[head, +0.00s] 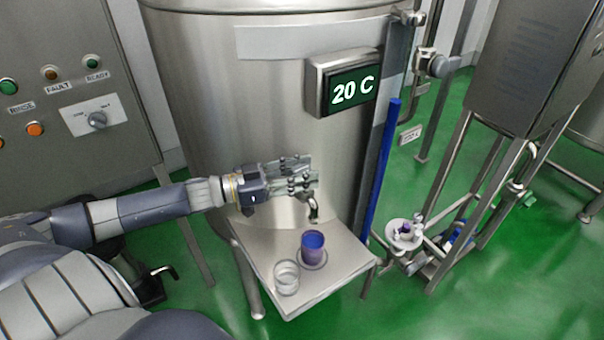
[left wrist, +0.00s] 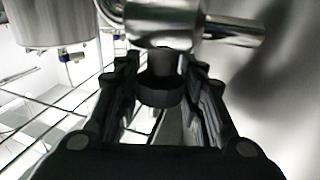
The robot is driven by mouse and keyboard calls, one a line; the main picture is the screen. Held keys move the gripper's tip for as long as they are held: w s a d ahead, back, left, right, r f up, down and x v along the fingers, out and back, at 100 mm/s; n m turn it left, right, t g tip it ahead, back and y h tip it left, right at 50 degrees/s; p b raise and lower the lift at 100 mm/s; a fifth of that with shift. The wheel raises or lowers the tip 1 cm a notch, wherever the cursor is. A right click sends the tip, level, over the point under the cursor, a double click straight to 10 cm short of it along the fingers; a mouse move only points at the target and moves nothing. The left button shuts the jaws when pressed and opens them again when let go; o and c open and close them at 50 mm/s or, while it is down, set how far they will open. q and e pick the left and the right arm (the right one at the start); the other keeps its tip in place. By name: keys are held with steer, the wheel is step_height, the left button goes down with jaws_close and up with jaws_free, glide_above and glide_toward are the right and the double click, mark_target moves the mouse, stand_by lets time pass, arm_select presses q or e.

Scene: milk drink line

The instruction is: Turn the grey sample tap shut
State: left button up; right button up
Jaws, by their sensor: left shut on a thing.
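The sample tap sits on the front of the steel tank (head: 215,100). Its bent metal spout (head: 308,199) points down above a small shelf (head: 345,262). My left gripper (head: 303,176) is at the tap, just above the spout, and hides most of the tap in the head view. In the left wrist view, its fingers (left wrist: 160,105) are shut on the dark grey tap handle (left wrist: 160,90), in front of the shiny metal tap body (left wrist: 165,22). I cannot tell whether liquid flows. My right gripper is not in view.
A clear glass (head: 286,278) stands on the shelf, left of the purple cup. A blue upright pipe (head: 382,170) runs right of the tap. A control panel (head: 62,100) is at the left.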

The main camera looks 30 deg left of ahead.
arm_select(q)
steer(key=o, duration=1.1)
steer(key=shift+v, duration=1.15)
steer(key=v, duration=0.9)
steer(key=shift+s+a, duration=0.25)
steer(key=shift+a, duration=0.05)
